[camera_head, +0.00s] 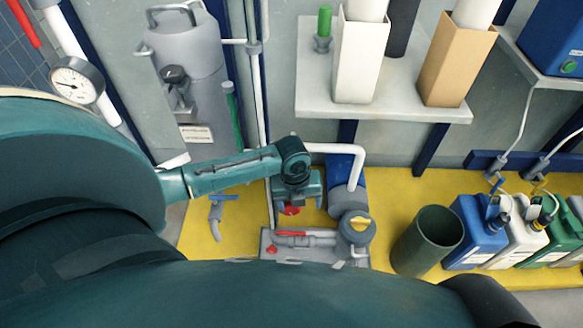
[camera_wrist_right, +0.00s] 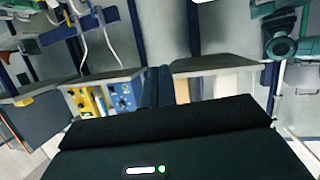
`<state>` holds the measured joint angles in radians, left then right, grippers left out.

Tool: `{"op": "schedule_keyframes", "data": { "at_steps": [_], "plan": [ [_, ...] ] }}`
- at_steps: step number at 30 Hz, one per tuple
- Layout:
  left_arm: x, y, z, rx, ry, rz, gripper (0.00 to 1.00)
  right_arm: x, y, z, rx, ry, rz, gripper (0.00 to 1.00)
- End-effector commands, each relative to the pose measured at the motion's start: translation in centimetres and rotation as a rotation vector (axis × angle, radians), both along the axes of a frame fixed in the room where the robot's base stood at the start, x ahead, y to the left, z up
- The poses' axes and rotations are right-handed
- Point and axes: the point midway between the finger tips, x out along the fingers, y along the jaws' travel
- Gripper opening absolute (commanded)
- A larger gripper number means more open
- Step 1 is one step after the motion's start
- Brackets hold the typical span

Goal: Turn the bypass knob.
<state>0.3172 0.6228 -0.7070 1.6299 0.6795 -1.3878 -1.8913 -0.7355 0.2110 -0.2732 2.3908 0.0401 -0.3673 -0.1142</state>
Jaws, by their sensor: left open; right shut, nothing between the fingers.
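My left gripper (camera_head: 294,200) is at the end of the teal arm in the head view, pointing down over the pipework. It is open, and a red part (camera_head: 291,210) shows just below it; I cannot tell whether they touch. A yellow knob (camera_head: 359,223) sits on top of a grey round housing (camera_head: 356,240), to the right of and apart from the gripper. No label shows which part is the bypass knob. In the right wrist view my right gripper (camera_wrist_right: 160,88) is shut and empty, its dark fingers close together, far from the pipework.
A red-handled valve (camera_head: 291,234) lies on the grey base plate beside the housing. A blue-handled valve (camera_head: 216,210) is to the left. A dark green bin (camera_head: 426,240) and several jugs (camera_head: 480,235) stand to the right. A shelf (camera_head: 385,112) with tall containers is behind.

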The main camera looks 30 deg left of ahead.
Motion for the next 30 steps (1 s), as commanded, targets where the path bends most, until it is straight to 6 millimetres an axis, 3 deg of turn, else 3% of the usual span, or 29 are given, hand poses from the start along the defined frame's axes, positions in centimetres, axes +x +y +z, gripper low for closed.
{"op": "schedule_keyframes", "data": {
  "at_steps": [3,6,11,18,30],
  "plan": [
    [0.1,2.0,1.0,0.054,0.064,-0.078,0.73,-0.2,-0.2,0.1,-0.007,0.025,-0.004,0.00],
    [0.0,2.5,0.4,0.067,0.086,-0.102,0.73,-0.2,-0.2,-0.4,-0.014,0.030,-0.001,0.00],
    [-0.1,2.5,-2.1,0.067,0.089,-0.106,0.73,0.0,0.2,-1.5,-0.036,0.030,0.015,0.00],
    [0.0,2.4,-5.5,0.067,0.084,-0.103,0.73,0.6,0.3,-1.5,-0.035,-0.065,0.017,0.00],
    [0.0,2.5,-6.4,0.068,0.082,-0.104,0.73,0.8,0.4,-1.1,-0.032,-0.103,0.017,0.00]
  ]
}}
